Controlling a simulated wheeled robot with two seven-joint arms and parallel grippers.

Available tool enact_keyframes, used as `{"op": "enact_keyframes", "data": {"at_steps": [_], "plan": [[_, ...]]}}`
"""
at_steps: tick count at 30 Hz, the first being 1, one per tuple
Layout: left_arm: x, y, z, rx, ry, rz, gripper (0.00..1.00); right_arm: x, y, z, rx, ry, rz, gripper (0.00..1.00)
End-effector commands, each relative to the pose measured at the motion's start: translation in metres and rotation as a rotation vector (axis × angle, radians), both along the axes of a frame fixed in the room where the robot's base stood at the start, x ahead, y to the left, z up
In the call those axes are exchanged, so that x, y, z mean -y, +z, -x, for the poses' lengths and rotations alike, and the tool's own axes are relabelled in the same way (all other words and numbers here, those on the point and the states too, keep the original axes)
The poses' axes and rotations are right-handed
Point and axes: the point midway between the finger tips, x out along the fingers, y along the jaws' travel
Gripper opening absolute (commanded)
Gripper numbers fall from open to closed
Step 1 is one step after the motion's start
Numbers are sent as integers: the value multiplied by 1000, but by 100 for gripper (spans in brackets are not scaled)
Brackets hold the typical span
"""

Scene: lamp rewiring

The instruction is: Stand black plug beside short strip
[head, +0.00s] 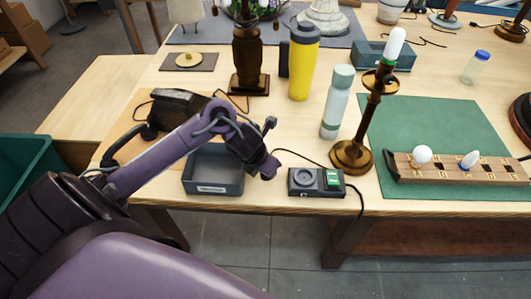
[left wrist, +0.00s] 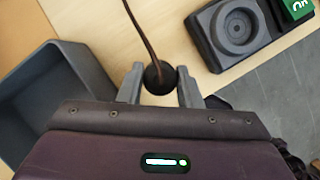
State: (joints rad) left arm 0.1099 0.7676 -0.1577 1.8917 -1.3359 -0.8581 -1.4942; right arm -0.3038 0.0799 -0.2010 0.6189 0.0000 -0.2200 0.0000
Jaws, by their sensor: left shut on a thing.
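The black plug (left wrist: 160,78) sits between the fingers of my left gripper (left wrist: 157,72) in the left wrist view, with a thin brown cord running up from it. In the head view my left gripper (head: 268,168) is between the grey open bin and the short strip, and the plug itself is hard to make out there. The short strip (head: 316,181) is a dark grey block with one round socket and a green switch, lying near the table's front edge. It also shows at the upper right of the left wrist view (left wrist: 238,28), apart from the plug. My right gripper is not in view.
A grey open bin (head: 213,185) is left of the strip. A brass candlestick lamp (head: 352,155) stands behind its right end. A white bottle (head: 336,105) and yellow bottle (head: 302,65) stand farther back. A green mat (head: 440,120) with a wooden bulb rack (head: 455,168) is right.

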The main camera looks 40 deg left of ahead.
Motion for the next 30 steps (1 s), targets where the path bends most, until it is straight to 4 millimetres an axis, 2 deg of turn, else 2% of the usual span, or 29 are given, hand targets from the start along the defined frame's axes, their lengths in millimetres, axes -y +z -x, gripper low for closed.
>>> {"op": "enact_keyframes", "data": {"at_steps": [1, 3, 6, 19, 20, 24, 30], "plan": [[0, -12, 2, -6, 2, 2, 9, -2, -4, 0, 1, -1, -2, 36], [1, -23, 1, -4, 3, 4, 9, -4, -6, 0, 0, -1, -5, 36], [0, -32, 1, -3, 1, 1, 9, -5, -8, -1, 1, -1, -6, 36], [0, -38, 0, 0, 0, 0, 9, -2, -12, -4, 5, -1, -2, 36], [0, -37, 0, 0, 1, 0, 34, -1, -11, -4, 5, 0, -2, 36], [0, -36, 0, -1, 1, 1, 52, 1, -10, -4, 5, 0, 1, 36], [0, -36, 0, -1, 1, 1, 53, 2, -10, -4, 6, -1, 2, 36]]}}
